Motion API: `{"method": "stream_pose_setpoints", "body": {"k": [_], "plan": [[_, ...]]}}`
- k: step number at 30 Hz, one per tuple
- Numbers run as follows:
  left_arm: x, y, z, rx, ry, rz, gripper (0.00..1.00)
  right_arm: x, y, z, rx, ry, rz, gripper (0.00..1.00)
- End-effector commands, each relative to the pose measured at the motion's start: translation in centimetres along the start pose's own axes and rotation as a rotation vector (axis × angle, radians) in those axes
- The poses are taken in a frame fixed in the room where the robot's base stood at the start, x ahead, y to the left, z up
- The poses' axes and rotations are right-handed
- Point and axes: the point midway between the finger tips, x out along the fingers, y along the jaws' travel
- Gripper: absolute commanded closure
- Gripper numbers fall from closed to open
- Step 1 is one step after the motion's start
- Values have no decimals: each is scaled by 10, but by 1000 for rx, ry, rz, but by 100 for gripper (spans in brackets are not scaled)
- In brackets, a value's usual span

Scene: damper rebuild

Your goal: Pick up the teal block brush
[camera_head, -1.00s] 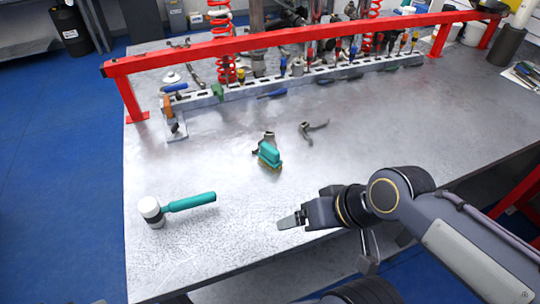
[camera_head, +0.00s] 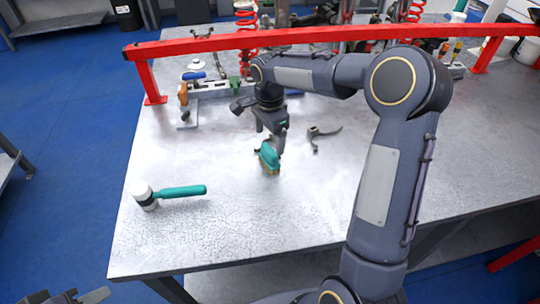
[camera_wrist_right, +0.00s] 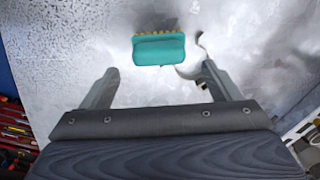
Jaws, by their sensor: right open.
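The teal block brush (camera_head: 269,157) stands on the grey metal workbench, teal block up and tan bristles below. My right gripper (camera_head: 270,140) is over the bench just behind and above the brush, fingers pointing down. In the right wrist view its two fingers (camera_wrist_right: 159,76) are spread wide and empty. The brush (camera_wrist_right: 158,50) lies ahead, between the lines of the fingers and apart from both. A dark piece at the bottom left edge of the head view seems to be my left gripper (camera_head: 84,297); its jaws cannot be made out.
A mallet with a teal handle (camera_head: 180,192) lies left of the brush. A grey forked metal part (camera_head: 322,135) lies to the right, close by. A red rail (camera_head: 200,46) spans the back of the workbench (camera_head: 240,235), with tools and springs behind. The front is clear.

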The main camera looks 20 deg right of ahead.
Motion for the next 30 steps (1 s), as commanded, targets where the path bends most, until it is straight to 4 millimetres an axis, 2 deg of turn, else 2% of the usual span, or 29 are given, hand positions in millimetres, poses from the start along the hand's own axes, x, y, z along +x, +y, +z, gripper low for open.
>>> {"method": "stream_pose_setpoints", "body": {"k": [11, 18, 27, 30], "plan": [[-6, 3, -3, 0, 0, 0, 64, 40, 0, 1, 14, -1, 8, 16], [-12, 6, -6, 0, 0, 0, 64, 74, 2, 1, 13, 1, 6, 16], [-12, 5, -6, 0, 0, 0, 64, 80, 2, 1, 14, 1, 3, 16], [-12, 5, -6, 0, 0, 0, 64, 80, 2, 1, 13, 1, 3, 29]]}}
